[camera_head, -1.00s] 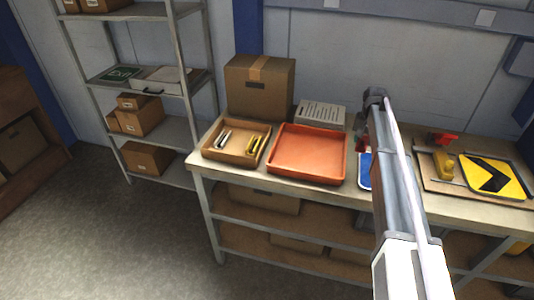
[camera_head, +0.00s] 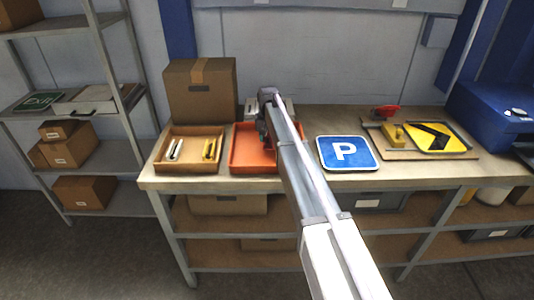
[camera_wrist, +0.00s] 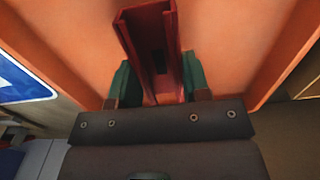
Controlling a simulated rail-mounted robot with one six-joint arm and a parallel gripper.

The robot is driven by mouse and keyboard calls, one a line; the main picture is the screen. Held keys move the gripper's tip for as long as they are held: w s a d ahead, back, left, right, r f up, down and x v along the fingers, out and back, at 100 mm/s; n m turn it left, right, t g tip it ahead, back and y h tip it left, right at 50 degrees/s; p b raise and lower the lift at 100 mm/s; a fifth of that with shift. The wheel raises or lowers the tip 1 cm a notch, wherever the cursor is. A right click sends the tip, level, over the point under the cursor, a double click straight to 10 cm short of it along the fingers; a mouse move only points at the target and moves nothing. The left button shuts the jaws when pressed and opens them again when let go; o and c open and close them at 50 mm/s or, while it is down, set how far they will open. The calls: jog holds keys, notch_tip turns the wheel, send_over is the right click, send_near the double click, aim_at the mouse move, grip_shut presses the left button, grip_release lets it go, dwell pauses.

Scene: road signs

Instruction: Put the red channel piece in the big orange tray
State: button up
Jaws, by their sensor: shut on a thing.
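The red channel piece (camera_wrist: 148,35) shows in the wrist view, upright in the picture between the green fingers of my gripper (camera_wrist: 158,82). The gripper is shut on it. Behind it the orange floor of the big orange tray (camera_wrist: 80,30) fills most of the wrist view. In the head view the tray (camera_head: 243,160) is on the workbench, and my gripper (camera_head: 262,130) is over it. My arm hides the tray's right part. The red piece cannot be made out in the head view.
A brown tray (camera_head: 190,165) with silver and yellow pieces stands left of the orange tray. A cardboard box (camera_head: 200,95) stands behind.

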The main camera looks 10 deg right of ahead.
aim_at(268, 141)
notch_tip(268, 141, down, 4)
jog(key=b, duration=0.3)
jog(key=shift+r+b, duration=0.15)
jog(key=shift+b, duration=0.2)
jog(key=shift+s+r, duration=0.1)
jog(key=shift+r, duration=0.1)
grip_shut()
jog(key=shift+f, duration=0.2)
jog(key=o, duration=1.2)
grip_release()
jog(key=shift+r, duration=0.15)
notch_tip(268, 141, up, 12)
jog(key=r+p, duration=0.1)
jog(key=p, duration=1.2)
jog(key=s+n, duration=0.2)
jog(key=s, duration=4)
notch_tip(268, 141, down, 5)
jog(key=b, duration=0.4)
jog(key=shift+w+r+b, duration=0.1)
jog(key=shift+b, duration=0.2)
